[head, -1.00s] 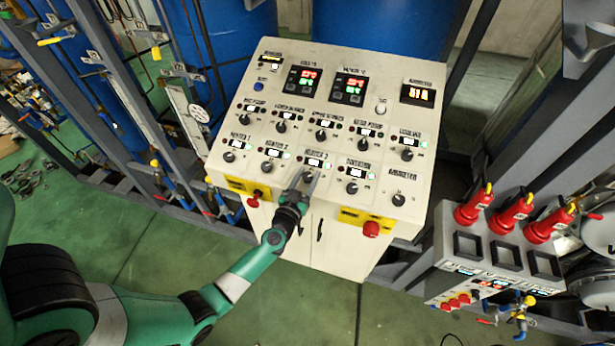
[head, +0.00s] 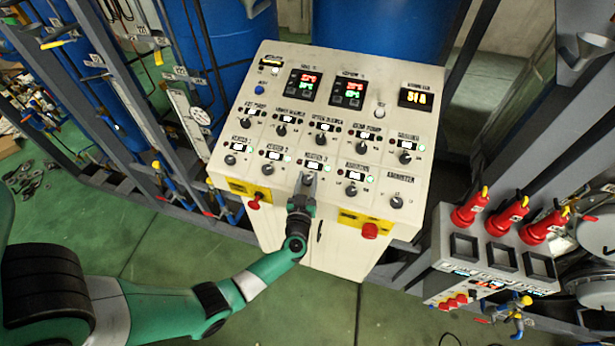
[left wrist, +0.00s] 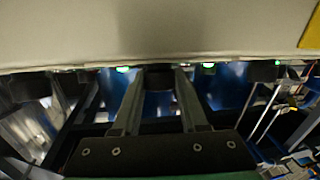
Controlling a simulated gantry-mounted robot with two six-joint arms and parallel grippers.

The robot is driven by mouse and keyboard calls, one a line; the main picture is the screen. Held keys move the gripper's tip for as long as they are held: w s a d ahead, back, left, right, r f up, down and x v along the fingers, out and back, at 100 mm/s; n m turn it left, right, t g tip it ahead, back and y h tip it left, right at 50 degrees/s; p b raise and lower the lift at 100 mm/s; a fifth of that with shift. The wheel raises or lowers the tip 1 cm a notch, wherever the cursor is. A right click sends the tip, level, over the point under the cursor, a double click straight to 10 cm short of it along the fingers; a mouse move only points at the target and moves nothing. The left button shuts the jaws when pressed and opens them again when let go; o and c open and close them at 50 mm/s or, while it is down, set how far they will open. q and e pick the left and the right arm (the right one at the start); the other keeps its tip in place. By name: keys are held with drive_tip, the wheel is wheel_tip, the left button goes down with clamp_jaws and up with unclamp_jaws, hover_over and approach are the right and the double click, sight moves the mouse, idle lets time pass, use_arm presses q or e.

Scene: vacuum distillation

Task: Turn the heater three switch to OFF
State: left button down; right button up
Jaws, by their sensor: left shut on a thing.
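The heater three switch is a dark knob in the bottom row of the cream control panel (head: 330,140), under its label and small white display (head: 314,165). My left gripper (head: 308,181) is shut on this knob from the front, and its fingers hide most of it in the head view. A green light (head: 327,166) glows beside the heater three display. In the left wrist view the dark knob (left wrist: 158,74) shows between the two finger ends of the left gripper (left wrist: 159,88). Its pointer direction cannot be told. My right gripper is not in view.
Neighbouring knobs stand close on both sides: heater 2 (head: 268,168) at left and another (head: 351,190) at right. Red emergency buttons (head: 254,205) and (head: 370,230) stick out from the yellow plates below. A unit with red plugs (head: 508,212) stands at the right.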

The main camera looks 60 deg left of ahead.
use_arm(q)
drive_tip(key=shift+w+r+n+g+y, duration=0.1)
drive_tip(key=shift+n+g+y, duration=0.4)
drive_tip(key=shift+n+g, duration=0.6)
drive_tip(key=n+g, duration=0.1)
drive_tip(key=n+g+b, duration=0.1)
drive_tip(key=n+g+y, duration=0.1)
drive_tip(key=shift+f+n+g, duration=0.25)
drive_tip(key=shift+n+g, duration=0.05)
drive_tip(key=shift+g, duration=0.1)
drive_tip(key=n+g+b, duration=0.3)
drive_tip(key=g+b, duration=0.1)
drive_tip(key=shift+f+n, duration=0.1)
drive_tip(key=shift+n, duration=0.2)
drive_tip(key=shift+r+n+g+h+b, duration=0.2)
drive_tip(key=shift+n+g+h+b, duration=0.3)
drive_tip(key=shift+n+g+b, duration=0.65)
drive_tip(key=shift+c, duration=2.2)
unclamp_jaws()
drive_tip(key=shift+d, duration=0.1)
